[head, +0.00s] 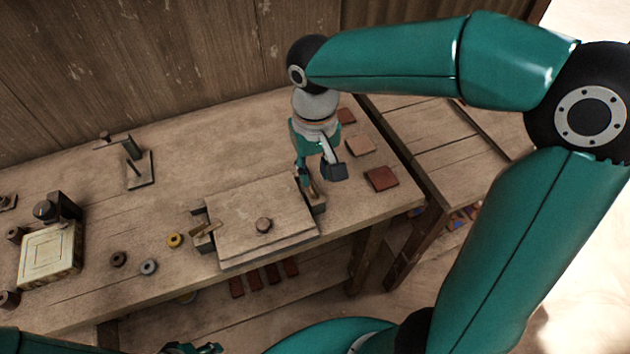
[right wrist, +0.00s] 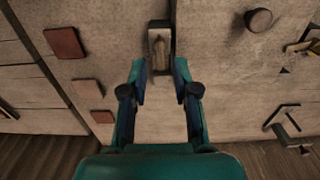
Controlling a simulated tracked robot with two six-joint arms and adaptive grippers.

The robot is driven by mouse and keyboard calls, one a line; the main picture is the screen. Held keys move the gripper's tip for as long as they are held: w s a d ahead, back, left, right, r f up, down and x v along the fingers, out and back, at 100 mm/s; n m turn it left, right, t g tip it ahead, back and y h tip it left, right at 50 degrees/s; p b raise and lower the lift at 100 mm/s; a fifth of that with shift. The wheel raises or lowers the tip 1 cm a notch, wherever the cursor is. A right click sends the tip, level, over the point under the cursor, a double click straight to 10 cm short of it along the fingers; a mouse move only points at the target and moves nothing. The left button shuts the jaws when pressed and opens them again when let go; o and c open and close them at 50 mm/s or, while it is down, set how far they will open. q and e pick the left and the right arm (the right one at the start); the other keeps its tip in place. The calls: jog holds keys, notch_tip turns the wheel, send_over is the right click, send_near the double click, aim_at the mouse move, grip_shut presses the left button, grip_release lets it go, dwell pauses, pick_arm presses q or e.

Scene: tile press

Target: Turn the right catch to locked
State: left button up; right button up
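The right catch (head: 312,188) is at the press's right side, partly hidden by my right gripper (head: 316,174) in the head view. In the right wrist view the right catch (right wrist: 159,46) is a brass lever on a dark mount, lying lengthwise, pointing up and down in the picture. The right gripper (right wrist: 161,70) is open there, its fingertips apart just short of the lever, which is between their lines. Contact cannot be told. My left gripper (head: 192,348) is partly visible at the bottom edge.
The left catch (head: 204,229) is at the press's left side. Reddish tiles (head: 381,178) lie right of the press. A small metal stand (head: 138,168), a pale square block (head: 50,255) and several small round pieces (head: 148,266) are left. Bench behind the press is clear.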

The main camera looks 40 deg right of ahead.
aim_at(315, 187)
jog(key=shift+f, duration=2.25)
grip_shut()
